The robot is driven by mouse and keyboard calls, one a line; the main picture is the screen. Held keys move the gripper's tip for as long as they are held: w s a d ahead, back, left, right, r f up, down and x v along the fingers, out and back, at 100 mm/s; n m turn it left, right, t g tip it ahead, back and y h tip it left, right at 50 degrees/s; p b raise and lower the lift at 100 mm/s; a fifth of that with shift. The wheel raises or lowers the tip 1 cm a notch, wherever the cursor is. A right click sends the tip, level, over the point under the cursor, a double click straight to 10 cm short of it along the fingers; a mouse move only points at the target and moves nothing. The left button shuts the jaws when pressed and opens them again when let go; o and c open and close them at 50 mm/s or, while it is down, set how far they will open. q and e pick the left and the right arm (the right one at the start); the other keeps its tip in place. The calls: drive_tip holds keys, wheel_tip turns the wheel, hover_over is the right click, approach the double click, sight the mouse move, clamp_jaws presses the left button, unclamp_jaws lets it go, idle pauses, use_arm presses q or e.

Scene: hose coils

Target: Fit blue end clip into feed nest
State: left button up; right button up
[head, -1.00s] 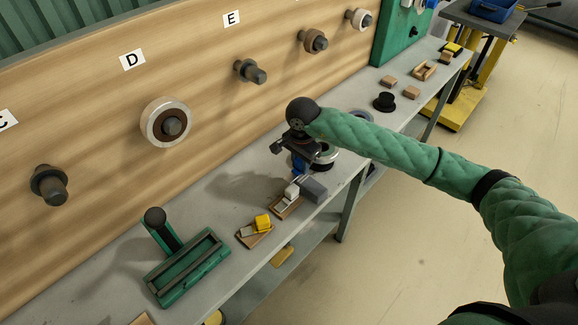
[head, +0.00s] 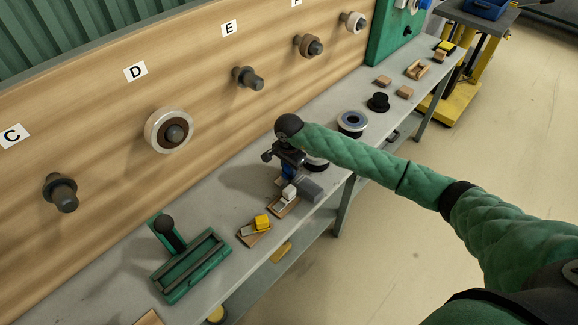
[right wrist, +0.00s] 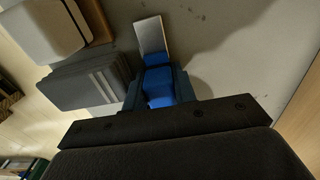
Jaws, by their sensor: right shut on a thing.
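My right gripper (head: 288,167) is low over the bench, shut on the blue end clip (head: 289,173). In the right wrist view the clip (right wrist: 158,82) sits between the dark fingers, with a pale flat strip (right wrist: 150,35) beyond it. The gripper and arm hide much of the clip in the head view, and I cannot tell whether it touches anything below. A grey block (head: 311,189) is just right of it; the block also shows in the right wrist view (right wrist: 82,82). I cannot tell which thing is the feed nest. My left gripper is not in view.
A white clip (head: 289,192) and a yellow clip (head: 262,222) sit on wooden bases nearby. A green fixture (head: 190,266) with a black knob stands at the near end. A spool (head: 352,122) and a black piece (head: 378,103) lie farther along. Pegs project from the wooden wall.

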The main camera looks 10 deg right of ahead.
drive_tip(key=shift+f, duration=0.1)
drive_tip(key=o, duration=0.8)
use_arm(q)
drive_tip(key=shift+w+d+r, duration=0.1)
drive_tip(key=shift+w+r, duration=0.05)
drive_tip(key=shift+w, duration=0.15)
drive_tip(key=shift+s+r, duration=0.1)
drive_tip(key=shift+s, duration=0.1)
